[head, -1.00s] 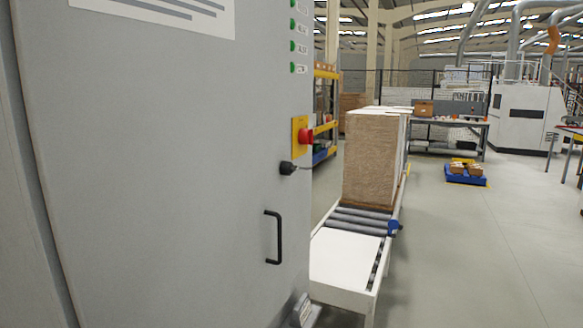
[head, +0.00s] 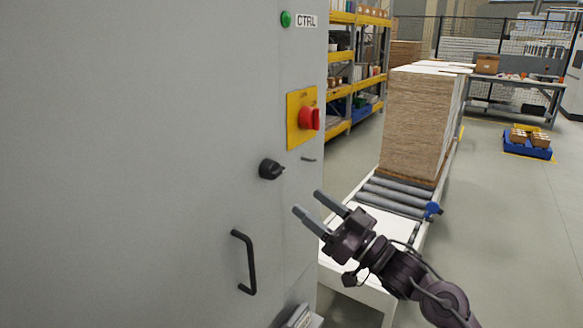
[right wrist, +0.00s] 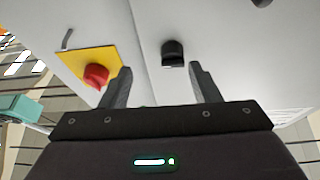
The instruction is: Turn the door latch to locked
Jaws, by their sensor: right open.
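The door latch (head: 271,169) is a black knob on the grey cabinet door (head: 150,160), above the black door handle (head: 246,262). In the right wrist view the latch (right wrist: 173,53) shows ahead of and between the two fingers. My right gripper (head: 317,207) is open and empty, in front of the cabinet, below and to the right of the latch and apart from it. Its fingers (right wrist: 157,85) also show open in the right wrist view. My left gripper is in neither view.
A red rotary switch (head: 309,118) on a yellow plate (head: 293,135) sits above right of the latch. It shows left of the fingers in the right wrist view. A roller conveyor (head: 395,200) carrying stacked boards (head: 420,125) stands right of the cabinet. Open floor lies farther right.

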